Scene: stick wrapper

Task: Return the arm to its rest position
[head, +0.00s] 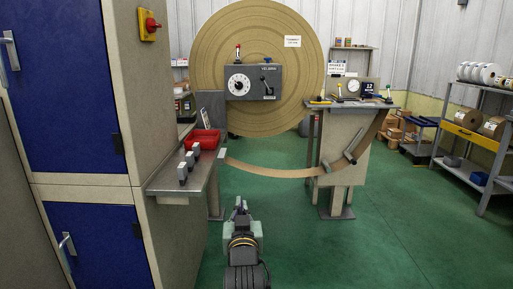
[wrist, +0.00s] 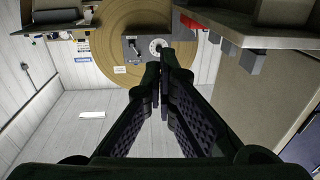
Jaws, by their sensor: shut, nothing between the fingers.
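My gripper (head: 240,206) is in the lower middle of the head view, over the open green floor. It points away from the camera toward the machine with the large brown reel (head: 205,55). In the wrist view my gripper (wrist: 163,75) has its fingers together with nothing between them. My arm extends down from it to the bottom edge of the head view. The wrist picture appears upside down, with the reel at its top. The gripper touches nothing that I can see.
A blue and tan cabinet (head: 120,130) stands close on the left. Its side shelf (head: 180,180) holds a red bin (head: 203,139) and several small grey blocks. A brown strip (head: 270,174) sags between this shelf and the right-hand stand (head: 343,150).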

